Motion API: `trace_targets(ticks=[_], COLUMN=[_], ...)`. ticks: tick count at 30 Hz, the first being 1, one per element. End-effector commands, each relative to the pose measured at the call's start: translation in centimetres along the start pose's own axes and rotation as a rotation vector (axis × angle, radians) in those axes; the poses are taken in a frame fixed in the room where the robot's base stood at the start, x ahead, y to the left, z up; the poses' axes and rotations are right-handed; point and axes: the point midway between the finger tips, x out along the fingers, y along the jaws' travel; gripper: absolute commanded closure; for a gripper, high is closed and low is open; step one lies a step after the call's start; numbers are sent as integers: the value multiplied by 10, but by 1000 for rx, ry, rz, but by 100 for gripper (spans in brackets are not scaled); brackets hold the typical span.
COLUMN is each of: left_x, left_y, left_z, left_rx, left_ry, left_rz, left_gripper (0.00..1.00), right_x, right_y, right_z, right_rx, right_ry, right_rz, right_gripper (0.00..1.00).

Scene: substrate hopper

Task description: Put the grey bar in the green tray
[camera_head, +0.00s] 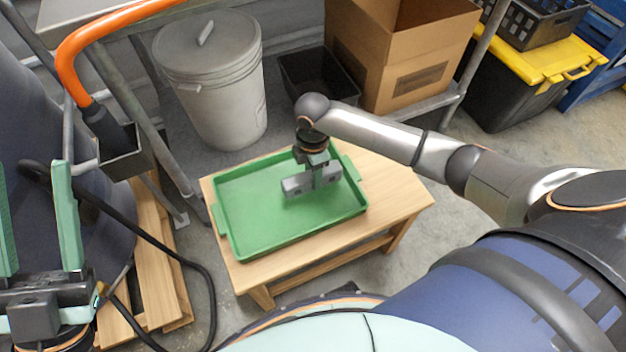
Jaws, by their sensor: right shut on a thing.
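The green tray (240,215) lies on a small wooden table in the middle of the view. My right gripper (319,175) comes down over the tray's right part and is shut on the grey bar (295,187). The bar lies across the jaws, over the tray floor and inside its rim as seen from here. I cannot tell whether it touches the floor. The gripper hides the bar's middle. My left gripper (36,205) is at the lower left, its two green fingers wide apart with no object between them, away from the tray.
The wooden table (395,195) has bare top to the tray's right. Behind it stand a lidded grey bucket (215,90), a black bin (318,75) and a cardboard box (400,50). A wooden pallet (165,265) and a black hose (185,262) lie at left.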

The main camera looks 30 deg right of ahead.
Motion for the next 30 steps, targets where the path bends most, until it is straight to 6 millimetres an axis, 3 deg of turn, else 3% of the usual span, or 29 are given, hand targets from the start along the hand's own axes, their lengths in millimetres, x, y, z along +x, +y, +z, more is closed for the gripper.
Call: trace_targets(ticks=[2,10,16,28,29,30], left_x=[-2,-10,-17,-16,-16,-16], left_y=[2,6,11,11,11,11], left_z=[-10,1,9,9,8,8], left_rx=[13,-10,-29,-32,-32,-32], left_ry=[54,38,35,34,34,34], left_rz=[6,5,7,7,7,7], left_gripper=[50,50,50,50,50,50], right_x=[8,25,53,57,57,57], right_y=[6,19,18,18,18,18], right_z=[2,7,8,8,8,8], right_rx=[1,1,-1,-1,-1,-1], right_ry=[1,1,0,0,0,0], right_rz=[2,2,1,1,1,1], right_gripper=[100,100,100,100,52,48])
